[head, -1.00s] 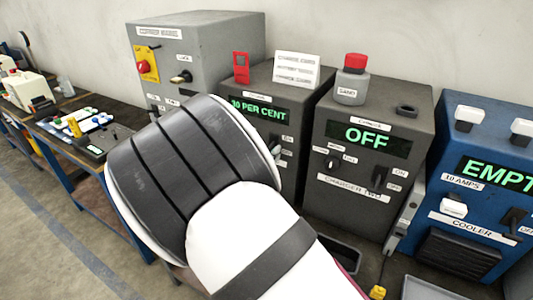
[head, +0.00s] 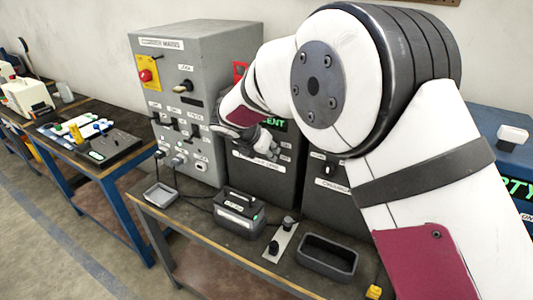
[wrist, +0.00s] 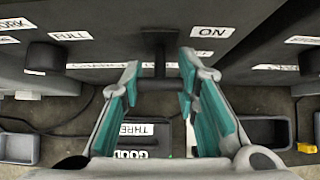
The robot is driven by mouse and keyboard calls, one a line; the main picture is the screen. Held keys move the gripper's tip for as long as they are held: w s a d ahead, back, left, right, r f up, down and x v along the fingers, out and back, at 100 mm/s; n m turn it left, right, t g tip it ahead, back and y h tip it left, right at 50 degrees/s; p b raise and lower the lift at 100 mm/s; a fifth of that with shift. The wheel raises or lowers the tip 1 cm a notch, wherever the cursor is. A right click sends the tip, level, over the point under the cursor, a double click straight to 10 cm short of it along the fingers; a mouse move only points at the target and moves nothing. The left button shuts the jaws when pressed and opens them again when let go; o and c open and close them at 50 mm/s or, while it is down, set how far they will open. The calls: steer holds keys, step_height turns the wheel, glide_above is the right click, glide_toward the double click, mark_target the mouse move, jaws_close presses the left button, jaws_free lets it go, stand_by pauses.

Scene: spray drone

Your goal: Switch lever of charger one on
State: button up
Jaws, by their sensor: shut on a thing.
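Charger one (head: 262,170) is the dark box in the middle of the head view, its green display partly covered by my arm. Its black lever (wrist: 160,62) shows in the wrist view as a T-shaped handle between my fingers, with an ON label (wrist: 212,32) to its upper right. My gripper (wrist: 158,77), with teal finger pads, is shut on this handle, one finger at each end. In the head view my gripper (head: 268,138) is at the charger's front, small and partly hidden. A dark knob (wrist: 45,57) sits left, beside the FULL label. The OFF label is not visible.
The grey cabinet (head: 215,60) is left. A battery block (head: 240,210), socket strip (head: 284,238) and empty tray (head: 328,258) lie on the bench below.

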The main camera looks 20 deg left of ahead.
stand_by(0.3)
steer(key=o, duration=1.2)
steer(key=v, duration=1.2)
steer(key=shift+w+r, duration=0.2)
